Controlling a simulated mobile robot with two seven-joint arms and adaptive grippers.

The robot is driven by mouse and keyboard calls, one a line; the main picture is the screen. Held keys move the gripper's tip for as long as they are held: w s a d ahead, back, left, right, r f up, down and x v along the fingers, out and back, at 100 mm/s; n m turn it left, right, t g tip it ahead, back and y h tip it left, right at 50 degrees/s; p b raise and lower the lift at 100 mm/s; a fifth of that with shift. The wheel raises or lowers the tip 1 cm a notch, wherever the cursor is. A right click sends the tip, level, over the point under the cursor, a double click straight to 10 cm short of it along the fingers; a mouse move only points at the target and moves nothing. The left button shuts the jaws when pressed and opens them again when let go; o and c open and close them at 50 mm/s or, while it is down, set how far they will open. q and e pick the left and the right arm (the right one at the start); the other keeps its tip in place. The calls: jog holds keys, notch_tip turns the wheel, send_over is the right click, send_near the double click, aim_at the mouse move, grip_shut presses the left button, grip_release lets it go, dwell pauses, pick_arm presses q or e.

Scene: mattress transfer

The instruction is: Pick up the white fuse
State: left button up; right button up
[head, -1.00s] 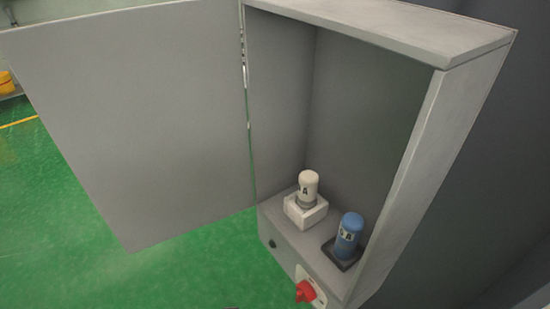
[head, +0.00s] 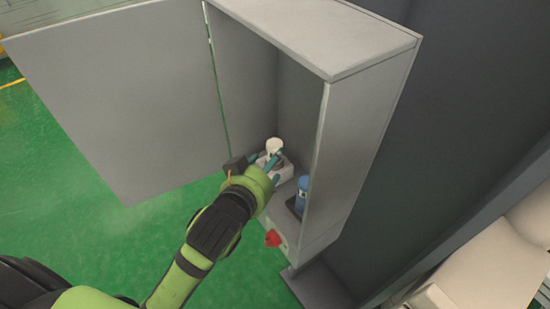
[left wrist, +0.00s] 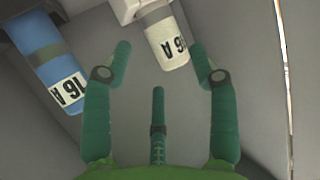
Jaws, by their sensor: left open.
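The white fuse (head: 274,145) stands upright in a white square holder (head: 285,170) on the shelf inside the open grey cabinet. In the left wrist view the white fuse (left wrist: 167,46) with its "16 A" label lies just beyond and between the fingertips. My left gripper (head: 268,165) has reached into the cabinet at the white fuse and partly hides its lower part and holder. In the left wrist view the gripper (left wrist: 160,55) has its green fingers spread open, with nothing held. My right gripper is not in view.
A blue fuse (head: 301,192) stands to the right of the white one and also shows in the left wrist view (left wrist: 48,58). A red knob (head: 272,238) is on the cabinet front. The cabinet door (head: 120,110) stands open at the left. The cabinet's right wall (head: 355,140) bounds the space.

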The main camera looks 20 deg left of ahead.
aim_at(273, 144)
pick_arm(q)
jog(key=p+x, duration=0.2)
jog(key=x, duration=0.2)
jog(key=shift+w+r, duration=0.1)
jog(key=shift+w, duration=0.05)
jog(key=shift+w+f, duration=0.25)
jog(key=shift+w, duration=0.1)
jog(key=shift+s, duration=0.1)
jog(key=c, duration=0.9)
jog(key=shift+r, duration=0.1)
